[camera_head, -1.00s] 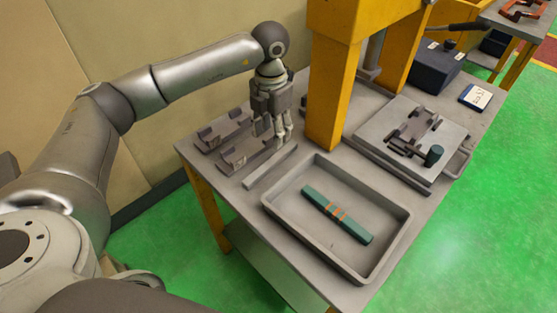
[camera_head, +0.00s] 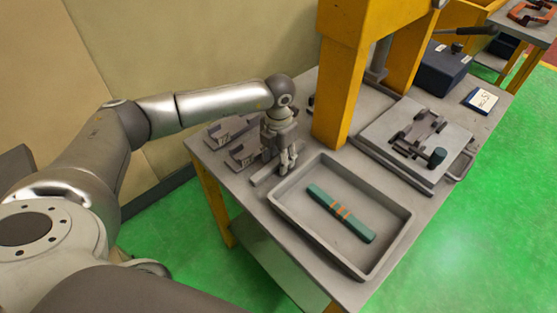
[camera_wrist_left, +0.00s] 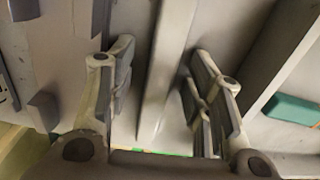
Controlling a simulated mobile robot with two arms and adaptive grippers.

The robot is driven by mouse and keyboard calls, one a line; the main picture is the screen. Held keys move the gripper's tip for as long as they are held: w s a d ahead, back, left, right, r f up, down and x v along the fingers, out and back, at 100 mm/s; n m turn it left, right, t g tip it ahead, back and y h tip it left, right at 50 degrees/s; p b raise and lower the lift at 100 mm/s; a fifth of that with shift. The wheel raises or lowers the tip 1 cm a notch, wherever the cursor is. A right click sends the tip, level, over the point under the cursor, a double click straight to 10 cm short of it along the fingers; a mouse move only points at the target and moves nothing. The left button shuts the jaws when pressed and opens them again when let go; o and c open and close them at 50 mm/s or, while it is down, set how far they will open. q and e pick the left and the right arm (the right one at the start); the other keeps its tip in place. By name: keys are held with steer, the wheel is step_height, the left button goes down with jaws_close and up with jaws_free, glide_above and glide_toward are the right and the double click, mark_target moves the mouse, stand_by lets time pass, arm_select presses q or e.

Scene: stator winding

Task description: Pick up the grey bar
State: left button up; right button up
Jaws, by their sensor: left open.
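The grey bar (camera_head: 262,176) lies on the table between the grey fixtures and the tray. My left gripper (camera_head: 286,166) points down over it and hides part of it. In the left wrist view the bar (camera_wrist_left: 166,62) runs lengthwise between the two open fingers of my left gripper (camera_wrist_left: 160,88), with a gap on each side. The fingers hold nothing. My right gripper is not in view.
A grey tray (camera_head: 280,209) with a green bar (camera_head: 342,214) in it lies close beside the grey bar. Two grey fixtures (camera_head: 242,155) stand on the other side. A yellow press frame (camera_head: 337,100) rises behind my gripper.

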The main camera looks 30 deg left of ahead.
arm_select(q)
jaws_close()
steer(key=shift+r, duration=0.15)
